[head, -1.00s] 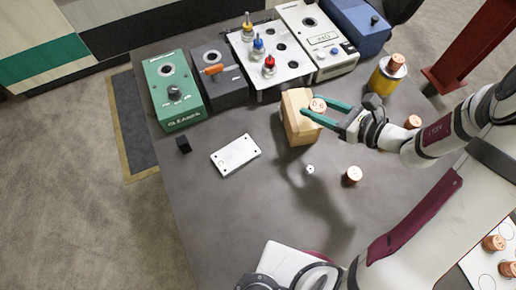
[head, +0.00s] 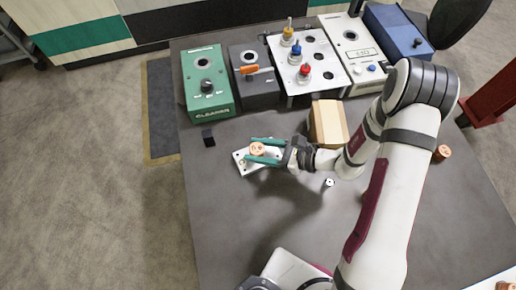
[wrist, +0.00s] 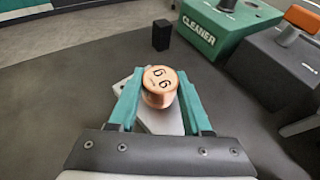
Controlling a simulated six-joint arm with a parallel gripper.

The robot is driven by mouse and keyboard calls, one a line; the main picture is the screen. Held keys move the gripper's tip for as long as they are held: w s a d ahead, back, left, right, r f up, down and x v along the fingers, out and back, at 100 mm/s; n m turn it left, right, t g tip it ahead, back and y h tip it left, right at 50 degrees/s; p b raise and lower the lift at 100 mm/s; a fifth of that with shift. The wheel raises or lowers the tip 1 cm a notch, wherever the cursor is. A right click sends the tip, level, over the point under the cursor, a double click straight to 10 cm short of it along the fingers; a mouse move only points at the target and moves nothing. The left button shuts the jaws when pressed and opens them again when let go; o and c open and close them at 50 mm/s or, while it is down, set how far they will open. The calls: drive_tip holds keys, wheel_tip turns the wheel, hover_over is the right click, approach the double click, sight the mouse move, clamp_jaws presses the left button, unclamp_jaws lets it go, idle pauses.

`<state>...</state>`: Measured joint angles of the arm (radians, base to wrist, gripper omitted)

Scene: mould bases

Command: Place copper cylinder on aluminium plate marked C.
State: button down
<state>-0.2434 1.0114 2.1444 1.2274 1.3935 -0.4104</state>
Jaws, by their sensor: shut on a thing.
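The copper cylinder (head: 257,148) has dark marks on its top face and is upright between the two teal fingers of my gripper (head: 252,150). In the wrist view the cylinder (wrist: 160,88) is pinched between both fingers. A pale aluminium plate (head: 239,157) with corner holes lies on the table directly under it. My gripper and the cylinder hide much of the plate, and no letter on it can be read. The plate also shows around the cylinder in the wrist view (wrist: 152,122). I cannot tell whether the cylinder touches the plate.
A small black block (head: 208,137) lies left of the plate. A green box marked CLEANER (head: 209,85) and a dark box with an orange handle (head: 252,85) stand behind. A wooden block (head: 328,123) and a small white piece (head: 329,183) are to the right.

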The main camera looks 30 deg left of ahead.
drive_tip(key=shift+f, duration=0.35)
drive_tip(key=shift+f, duration=0.15)
drive_tip(key=shift+c, duration=1.7)
unclamp_jaws()
